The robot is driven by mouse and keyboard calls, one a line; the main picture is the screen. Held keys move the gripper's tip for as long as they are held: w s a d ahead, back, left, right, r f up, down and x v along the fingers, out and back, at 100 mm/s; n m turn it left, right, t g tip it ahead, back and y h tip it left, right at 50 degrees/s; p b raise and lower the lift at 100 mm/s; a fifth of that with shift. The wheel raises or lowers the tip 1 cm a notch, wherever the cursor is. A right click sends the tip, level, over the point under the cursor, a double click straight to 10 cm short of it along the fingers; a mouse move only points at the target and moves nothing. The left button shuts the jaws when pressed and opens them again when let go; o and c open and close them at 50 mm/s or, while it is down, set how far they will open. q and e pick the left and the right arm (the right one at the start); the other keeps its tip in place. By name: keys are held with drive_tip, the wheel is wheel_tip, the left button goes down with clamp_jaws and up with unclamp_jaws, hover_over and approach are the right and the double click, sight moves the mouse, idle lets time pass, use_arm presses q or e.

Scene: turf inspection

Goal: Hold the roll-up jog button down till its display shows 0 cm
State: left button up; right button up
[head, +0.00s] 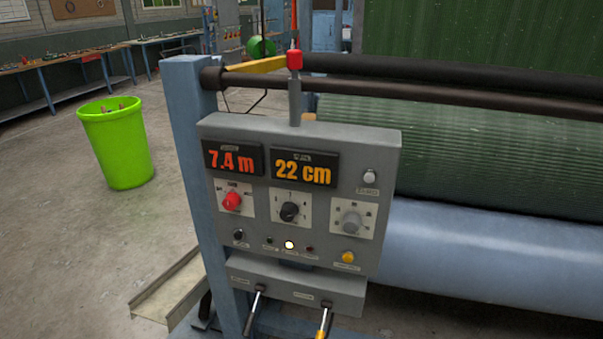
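A grey control panel (330,145) is fixed to the blue post of the turf machine. Its left display (231,160) reads 7.4 m in red. Its right display (304,170) reads 22 cm in orange. A yellow push button (348,257) sits at the lower right of the panel, and a pale grey button (369,177) at the upper right. Their labels are too small to read, so I cannot tell which is the roll-up jog button. Neither gripper shows in the head view, and nothing touches the panel's buttons.
The panel also has a red knob (231,201), a black knob (289,211), a grey knob (351,221) and a lit lamp (289,244). Two levers stick out below. A blue roller (480,255) lies at right. A green bin (116,145) stands left on open floor.

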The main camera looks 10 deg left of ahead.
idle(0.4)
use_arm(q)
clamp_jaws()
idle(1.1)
